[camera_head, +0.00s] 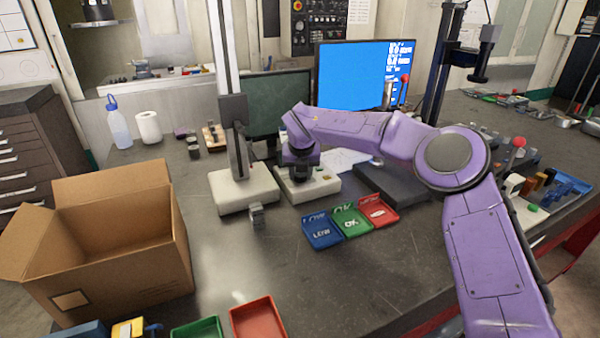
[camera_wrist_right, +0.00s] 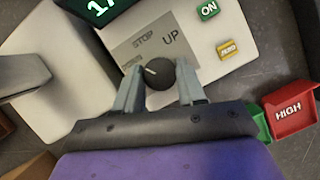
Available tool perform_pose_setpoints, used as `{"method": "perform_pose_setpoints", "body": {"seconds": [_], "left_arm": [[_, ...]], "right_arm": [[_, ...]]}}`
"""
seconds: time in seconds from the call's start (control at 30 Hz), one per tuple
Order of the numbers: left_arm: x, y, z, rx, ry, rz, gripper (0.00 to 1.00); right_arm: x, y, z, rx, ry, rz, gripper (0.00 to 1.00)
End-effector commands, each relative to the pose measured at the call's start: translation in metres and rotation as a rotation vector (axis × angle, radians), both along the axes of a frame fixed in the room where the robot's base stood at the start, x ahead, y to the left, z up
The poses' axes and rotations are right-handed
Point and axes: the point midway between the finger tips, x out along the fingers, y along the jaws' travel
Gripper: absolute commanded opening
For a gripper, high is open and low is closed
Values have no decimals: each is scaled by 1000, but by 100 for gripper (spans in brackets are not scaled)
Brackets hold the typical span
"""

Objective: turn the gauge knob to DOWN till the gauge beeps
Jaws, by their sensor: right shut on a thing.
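The gauge's control box (camera_head: 323,187) is a pale box on the bench, and its white top also shows in the right wrist view (camera_wrist_right: 220,33). Its round black knob (camera_wrist_right: 160,74) has a white pointer mark directed left and slightly up in that view. A grey panel (camera_wrist_right: 150,38) beside it reads STOP and UP; no DOWN label is legible. My right gripper (camera_wrist_right: 160,82) is shut on the knob, one finger on each side. In the head view this gripper (camera_head: 300,172) reaches down onto the box and hides the knob. My left gripper is not in view.
The gauge stand (camera_head: 245,192) is just left of the box, with a small metal block (camera_head: 257,216) before it. Blue LOW (camera_head: 321,242), green OK and red trays lie to the front right. An open cardboard box (camera_head: 120,285) stands left. Monitors stand behind.

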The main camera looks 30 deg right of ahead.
Motion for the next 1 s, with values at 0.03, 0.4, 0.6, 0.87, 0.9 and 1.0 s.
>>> {"method": "perform_pose_setpoints", "body": {"seconds": [0.03, 0.4, 0.6, 0.87, 0.9, 1.0], "left_arm": [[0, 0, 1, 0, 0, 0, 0], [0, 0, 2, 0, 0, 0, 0], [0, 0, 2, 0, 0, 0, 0], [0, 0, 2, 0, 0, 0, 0], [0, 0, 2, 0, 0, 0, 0], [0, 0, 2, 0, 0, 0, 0]], "right_arm": [[0, -1, 1, 1, -2, 17, 9], [0, -1, 1, 0, -2, 87, 9], [0, -1, 1, 0, -2, 88, 9], [0, -1, 1, 0, -2, 87, 65], [0, -1, 1, 0, -2, 87, 65], [0, 0, 0, -1, -1, 87, 65]]}}
